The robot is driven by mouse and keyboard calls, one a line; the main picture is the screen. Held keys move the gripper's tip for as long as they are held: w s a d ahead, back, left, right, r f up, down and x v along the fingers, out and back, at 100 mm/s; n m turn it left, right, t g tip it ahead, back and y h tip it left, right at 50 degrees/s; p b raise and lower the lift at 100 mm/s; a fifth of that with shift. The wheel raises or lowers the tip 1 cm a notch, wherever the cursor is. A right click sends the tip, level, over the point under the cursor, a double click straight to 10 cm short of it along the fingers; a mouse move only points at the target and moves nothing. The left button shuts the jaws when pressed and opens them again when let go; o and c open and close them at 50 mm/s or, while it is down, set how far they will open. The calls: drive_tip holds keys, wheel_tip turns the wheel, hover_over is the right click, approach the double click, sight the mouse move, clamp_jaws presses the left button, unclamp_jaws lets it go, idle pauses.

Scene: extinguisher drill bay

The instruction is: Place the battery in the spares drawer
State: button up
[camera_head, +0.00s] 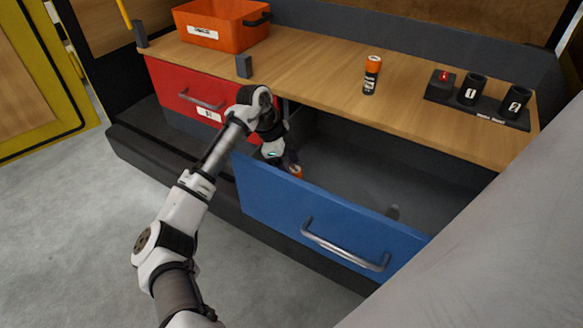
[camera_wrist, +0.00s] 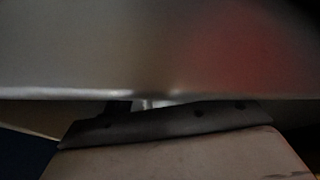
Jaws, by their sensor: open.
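An orange-capped battery (camera_head: 296,171) shows in the head view inside the open blue drawer (camera_head: 290,203), close behind its front panel near the left end. My gripper (camera_head: 289,163) reaches down into the drawer right by this battery; its jaws are open. The fingers are small and partly hidden, so I cannot tell whether they touch the battery. A second battery (camera_head: 371,76), black with an orange top, stands upright on the wooden bench (camera_head: 320,75). The wrist view is dark and filled by close surfaces; no battery can be made out there.
A red drawer (camera_head: 185,88) left of the blue one is shut. An orange bin (camera_head: 222,25) stands at the bench's back left. A black charger (camera_head: 480,105) with two numbered cups and a red light sits at the right. The bench edge overhangs the drawer; its right interior is mostly clear.

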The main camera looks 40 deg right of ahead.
drive_tip(key=b+v, duration=0.1)
drive_tip(key=v, duration=0.9)
drive_tip(key=shift+r+b, duration=0.3)
drive_tip(key=shift+r, duration=0.05)
drive_tip(key=shift+w+a, duration=0.1)
